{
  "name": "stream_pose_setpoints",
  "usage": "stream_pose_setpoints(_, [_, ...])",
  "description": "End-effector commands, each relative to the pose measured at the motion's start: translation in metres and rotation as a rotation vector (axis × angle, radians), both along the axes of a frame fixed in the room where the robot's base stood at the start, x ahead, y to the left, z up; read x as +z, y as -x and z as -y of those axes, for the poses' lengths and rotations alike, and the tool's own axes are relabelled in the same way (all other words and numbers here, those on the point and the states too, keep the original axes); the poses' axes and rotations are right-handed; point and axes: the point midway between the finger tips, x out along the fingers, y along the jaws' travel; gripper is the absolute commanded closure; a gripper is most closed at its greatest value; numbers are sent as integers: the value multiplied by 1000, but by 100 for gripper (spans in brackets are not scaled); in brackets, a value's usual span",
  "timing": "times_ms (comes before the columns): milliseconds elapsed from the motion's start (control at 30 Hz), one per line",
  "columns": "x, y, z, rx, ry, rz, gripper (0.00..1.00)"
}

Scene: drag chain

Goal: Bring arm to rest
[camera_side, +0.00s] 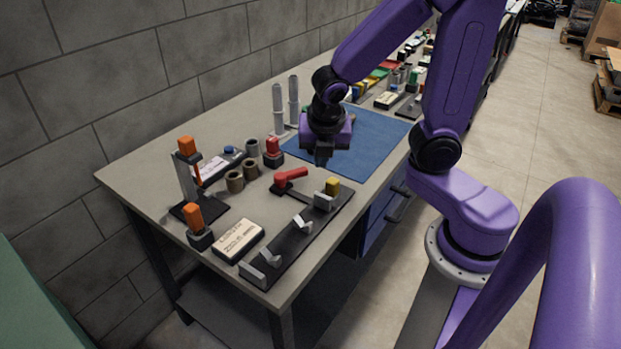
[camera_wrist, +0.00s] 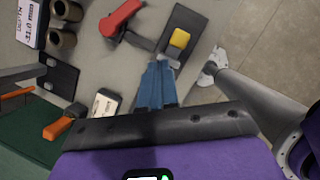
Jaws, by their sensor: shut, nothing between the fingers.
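My purple arm reaches from the right over the grey workbench (camera_side: 140,172). My gripper (camera_side: 322,160) points down above the near-left part of the blue mat (camera_side: 365,145), behind the red-handled tool (camera_side: 290,178). In the wrist view my gripper (camera_wrist: 157,66) shows as blue fingers close together, shut and empty. The red-handled tool (camera_wrist: 122,18) and a yellow block (camera_wrist: 180,39) on a dark fixture lie beyond the fingertips there. The exact height above the bench is hard to tell.
A dark fixture rail (camera_side: 285,250) lies along the front edge. An orange-topped stand (camera_side: 187,175), a label plate (camera_side: 238,238), brown rings (camera_side: 236,181) and two upright grey posts (camera_side: 279,108) stand left of my gripper. The blue mat is mostly clear.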

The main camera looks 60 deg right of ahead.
Motion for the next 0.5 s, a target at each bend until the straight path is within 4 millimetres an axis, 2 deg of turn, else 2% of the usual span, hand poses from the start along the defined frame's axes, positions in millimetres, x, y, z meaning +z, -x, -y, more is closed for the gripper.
stream_pose_setpoints(267, [8, 44, -23, -355, -188, 40, 100])
stream_pose_setpoints(500, [17, 97, -40, -698, -328, 12, 100])
